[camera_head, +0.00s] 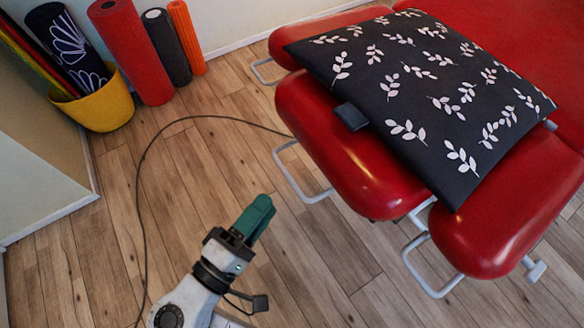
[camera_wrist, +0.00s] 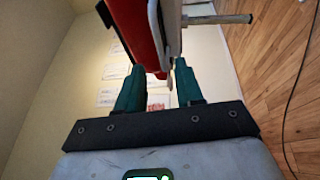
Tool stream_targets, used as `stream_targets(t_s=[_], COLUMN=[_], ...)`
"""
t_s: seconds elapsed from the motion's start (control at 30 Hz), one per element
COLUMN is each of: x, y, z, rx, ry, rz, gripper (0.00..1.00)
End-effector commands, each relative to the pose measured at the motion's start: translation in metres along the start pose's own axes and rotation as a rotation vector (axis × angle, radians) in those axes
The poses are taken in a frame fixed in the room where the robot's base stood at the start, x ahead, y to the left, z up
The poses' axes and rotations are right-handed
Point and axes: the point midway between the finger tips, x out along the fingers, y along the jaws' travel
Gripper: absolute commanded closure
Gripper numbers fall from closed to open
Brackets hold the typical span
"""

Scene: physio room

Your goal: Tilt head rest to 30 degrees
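My gripper (camera_head: 262,206) is low in the head view, left of the red treatment table's end, with floor showing between it and the pads. In the wrist view its two green fingers (camera_wrist: 160,72) are apart with nothing clasped between them. The table end has separate red padded sections: a left pad (camera_head: 335,165), a right pad (camera_head: 495,235) and a far pad (camera_head: 290,45). Grey metal loops, one by the left pad (camera_head: 290,180) and one by the right pad (camera_head: 412,268), stick out. A red pad edge (camera_wrist: 133,25) and grey metal show beyond the fingers. A cushion hides the middle, so the tilt is unclear.
A black cushion with white leaves (camera_head: 430,90) lies across the pads, with a dark block (camera_head: 351,116) at its edge. A cable (camera_head: 140,190) crosses the wooden floor. A yellow basket (camera_head: 100,110) and foam rollers (camera_head: 130,50) stand by the wall.

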Motion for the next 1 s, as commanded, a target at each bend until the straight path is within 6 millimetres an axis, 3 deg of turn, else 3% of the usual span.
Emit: stream_targets(t_s=[0.2,0.43,0.87,1.0], x=[0.042,0.074,0.085,0.085], y=[0.000,-0.001,0.000,0.000], z=[0.001,0.001,0.000,0.000], rx=[0.000,-0.001,0.000,0.000], ry=[-0.004,-0.002,0.000,0.000], rz=[-0.001,-0.001,-0.001,-0.001], gripper=[0.64,0.64,0.64,0.74])
